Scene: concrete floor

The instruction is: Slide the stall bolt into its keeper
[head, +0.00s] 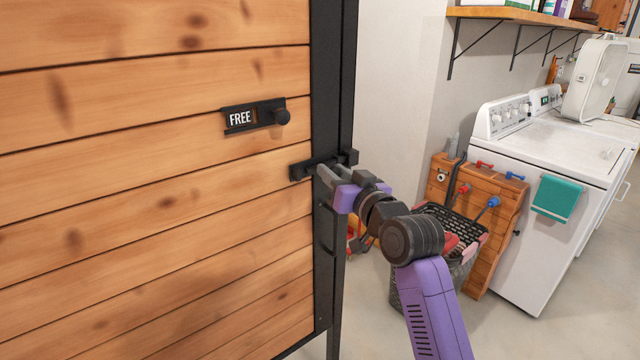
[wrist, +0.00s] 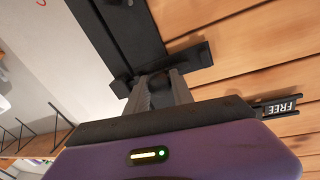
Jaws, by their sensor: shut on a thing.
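The black stall bolt (head: 302,171) lies across the right edge of the plank door, below the FREE sign. It also shows in the wrist view (wrist: 197,58). The keeper (head: 350,157) is a small black block on the dark post right of the door; it shows at the left in the wrist view (wrist: 121,87). My gripper (head: 322,174) is shut on the bolt's dark handle, which shows between the two grey fingers in the wrist view (wrist: 160,88). The fingers hide part of the bolt. I cannot tell whether its tip is inside the keeper.
The FREE sign (head: 240,118) has a round black knob (head: 282,117). Right of the post stand a dark basket (head: 455,222), a wooden board with coloured taps (head: 490,205) and a white washer (head: 560,150). A shelf (head: 520,15) is above.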

